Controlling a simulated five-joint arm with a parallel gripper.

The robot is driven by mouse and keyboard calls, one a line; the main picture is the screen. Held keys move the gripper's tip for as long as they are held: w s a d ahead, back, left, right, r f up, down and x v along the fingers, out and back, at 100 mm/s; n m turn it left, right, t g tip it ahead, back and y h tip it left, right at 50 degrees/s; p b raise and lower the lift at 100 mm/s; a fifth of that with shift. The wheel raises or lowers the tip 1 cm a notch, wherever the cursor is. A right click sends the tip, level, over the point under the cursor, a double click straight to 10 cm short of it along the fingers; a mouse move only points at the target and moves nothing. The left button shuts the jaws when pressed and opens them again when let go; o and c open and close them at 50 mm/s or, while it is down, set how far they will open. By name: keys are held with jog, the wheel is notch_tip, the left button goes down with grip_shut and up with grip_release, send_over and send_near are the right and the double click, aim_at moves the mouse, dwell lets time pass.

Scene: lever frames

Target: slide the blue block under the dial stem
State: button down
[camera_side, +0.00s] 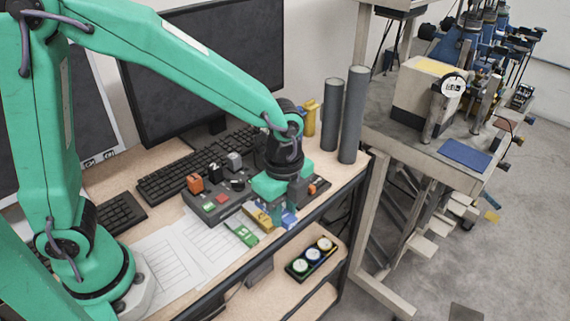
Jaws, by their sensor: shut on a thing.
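My gripper (281,212) is low over the front edge of the desk, pointing down, with green fingers. It is shut on what looks like the blue block (289,220), which shows small between and beside the fingertips; the fingers hide part of it. A yellow block (260,217) and a green block (242,233) lie just left of the gripper. A round white dial (452,86) stands on the bench at the right, far from my gripper. Its stem is too small to make out clearly.
A grey control box (222,197) with coloured knobs is left of my gripper. Two tall dark cylinders (353,115) stand right behind it. A lower shelf holds a tray with three round caps (313,256). A blue mat (464,153) lies on the right bench, beyond a gap.

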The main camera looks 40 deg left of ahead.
jog(key=w+a+f, duration=0.1)
jog(key=w+a, duration=0.5)
jog(key=w, duration=0.4)
jog(key=w+a+f, duration=0.1)
jog(key=w+a, duration=0.6)
jog(key=w, duration=0.3)
jog(key=shift+a+f, duration=0.3)
jog(key=shift+f, duration=0.1)
jog(key=shift+f, duration=0.25)
jog(key=shift+f, duration=3.15)
jog(key=shift+a, duration=2.2)
jog(key=shift+a, duration=0.1)
jog(key=c, duration=0.7)
grip_release()
jog(key=shift+f, duration=0.1)
